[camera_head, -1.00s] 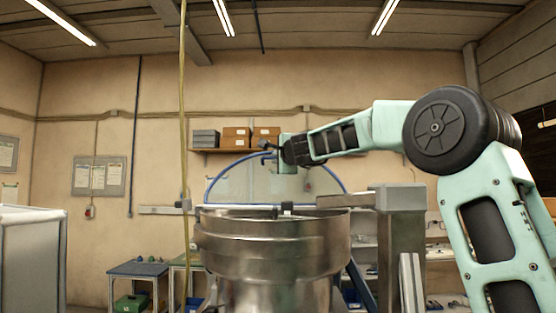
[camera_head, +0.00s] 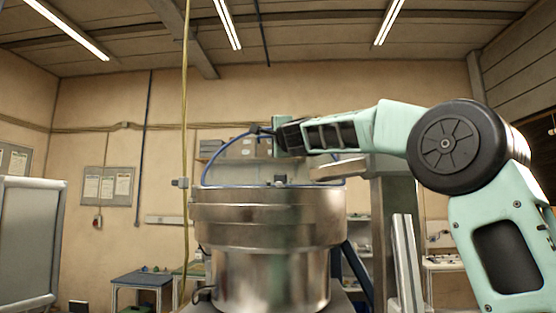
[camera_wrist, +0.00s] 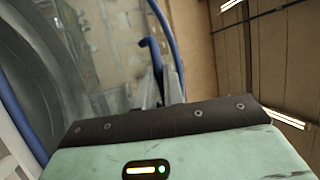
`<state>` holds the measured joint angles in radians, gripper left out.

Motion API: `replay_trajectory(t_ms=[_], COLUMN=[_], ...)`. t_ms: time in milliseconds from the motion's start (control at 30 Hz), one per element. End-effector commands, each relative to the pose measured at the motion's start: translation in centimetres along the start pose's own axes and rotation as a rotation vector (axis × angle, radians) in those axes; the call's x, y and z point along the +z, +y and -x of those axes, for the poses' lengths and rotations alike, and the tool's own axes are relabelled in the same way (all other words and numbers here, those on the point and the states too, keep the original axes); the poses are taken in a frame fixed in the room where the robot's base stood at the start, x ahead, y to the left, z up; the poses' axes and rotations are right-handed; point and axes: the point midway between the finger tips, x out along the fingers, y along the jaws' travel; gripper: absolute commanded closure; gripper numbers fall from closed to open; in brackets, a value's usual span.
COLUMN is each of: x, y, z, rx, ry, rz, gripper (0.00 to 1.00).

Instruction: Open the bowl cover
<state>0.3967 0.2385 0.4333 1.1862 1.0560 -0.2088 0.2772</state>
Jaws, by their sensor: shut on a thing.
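The bowl is a big round steel drum (camera_head: 267,222) in the middle of the head view. Its cover (camera_head: 227,163) is a clear sheet with a blue curved rim, standing raised above the bowl's top edge. My gripper (camera_head: 263,131) is at the top of that rim, shut on the cover. In the wrist view the fingers of my gripper (camera_wrist: 162,90) reach up to a blue curved part of the cover (camera_wrist: 150,47). The fingertips are small and partly hidden in both views, so the exact contact cannot be made out.
A grey steel post (camera_head: 393,205) with a side arm stands right of the bowl, under my arm. A yellow cable (camera_head: 186,110) hangs left of the bowl. A grey cabinet (camera_head: 28,240) stands at far left and a small table (camera_head: 140,280) behind.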

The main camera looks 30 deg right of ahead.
Motion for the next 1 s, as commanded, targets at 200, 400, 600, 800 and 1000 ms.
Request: replay_trajectory(t_ms=[200, 400, 600, 800, 1000], x=[0.6, 1.0, 1.2, 1.4, 1.4], y=[0.1, -0.5, -0.7, -0.7, -0.6], z=[1.4, 2.2, 2.9, 3.2, 3.3], rx=[-0.087, -0.112, -0.109, -0.107, -0.105], ry=[0.000, -0.001, -0.002, -0.002, -0.001], rz=[0.036, 0.044, 0.044, 0.044, 0.043], gripper=[1.00, 1.00, 1.00, 1.00, 1.00])
